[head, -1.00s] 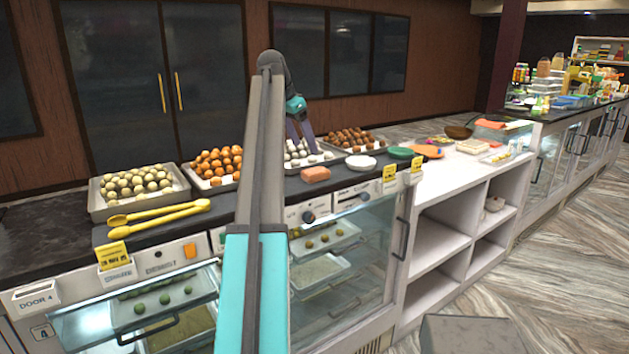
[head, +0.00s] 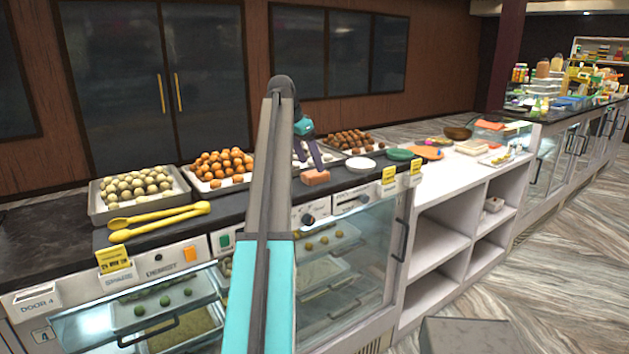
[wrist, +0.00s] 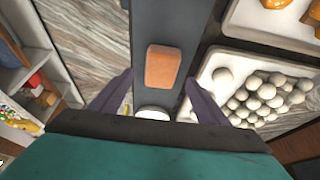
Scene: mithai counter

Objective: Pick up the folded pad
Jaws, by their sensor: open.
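The folded pad is a small salmon-orange block (head: 315,177) lying flat on the dark counter top, in front of the trays of sweets. It also shows in the wrist view (wrist: 162,67), whole and unobstructed, roughly centred between the two fingers and lying lengthwise up the picture. My gripper (head: 309,158) is open and empty, fingers pointing down, just above and behind the pad in the head view. In the wrist view my gripper (wrist: 157,82) has a finger on each side, apart from the pad.
A tray of white balls (wrist: 262,98) lies close to the right finger in the wrist view. A white plate (head: 361,164) and a green plate (head: 400,154) sit right of the pad. Yellow tongs (head: 160,219) lie at left. The counter's front edge is near the pad.

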